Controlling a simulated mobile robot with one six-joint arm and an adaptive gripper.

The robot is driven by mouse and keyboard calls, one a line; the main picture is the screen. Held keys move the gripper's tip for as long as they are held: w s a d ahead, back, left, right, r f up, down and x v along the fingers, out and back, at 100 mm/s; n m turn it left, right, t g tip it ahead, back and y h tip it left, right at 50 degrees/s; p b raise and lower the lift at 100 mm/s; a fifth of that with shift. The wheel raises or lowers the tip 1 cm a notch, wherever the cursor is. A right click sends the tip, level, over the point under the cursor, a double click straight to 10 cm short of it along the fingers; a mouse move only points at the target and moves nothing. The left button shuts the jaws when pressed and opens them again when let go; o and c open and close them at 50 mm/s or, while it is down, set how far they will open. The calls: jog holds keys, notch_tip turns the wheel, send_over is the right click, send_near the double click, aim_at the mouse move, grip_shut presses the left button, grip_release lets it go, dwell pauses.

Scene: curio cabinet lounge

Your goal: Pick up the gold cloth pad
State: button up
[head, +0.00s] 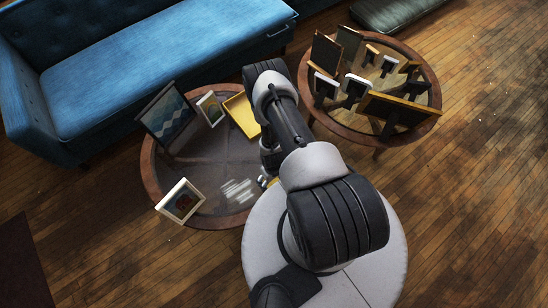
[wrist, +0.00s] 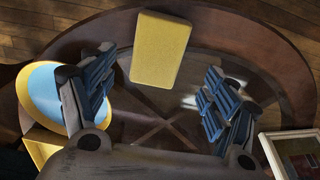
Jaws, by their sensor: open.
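The gold cloth pad (wrist: 160,50) is a yellow rounded rectangle, seen in the wrist view near the far rim of the round glass-topped table (wrist: 200,22). My gripper (wrist: 160,82) is open and empty. Its two blue-padded fingers are spread to the left and right, with the pad between and beyond them in the picture, not gripped. I cannot tell the height gap.
A blue plate with yellow rim (wrist: 50,97) lies left in the wrist view. A yellow tray (head: 241,114) and several picture frames, one white-edged (head: 180,201), stand on the table. A second round table (head: 427,78) holds more frames. A blue sofa (head: 150,65) stands behind.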

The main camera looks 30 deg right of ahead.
jog(key=f+b, duration=0.1)
jog(key=f, duration=0.2)
jog(key=f+b, duration=0.2)
jog(key=f, duration=0.2)
jog(key=shift+s+d, duration=0.15)
jog(key=shift+d, duration=0.05)
jog(key=shift+r, duration=0.15)
jog(key=shift+c, duration=0.4)
jog(key=c, duration=1.2)
jog(key=shift+o, duration=0.2)
notch_tip(320, 180, up, 20)
jog(key=p, duration=0.7)
jog(key=shift+p, duration=0.3)
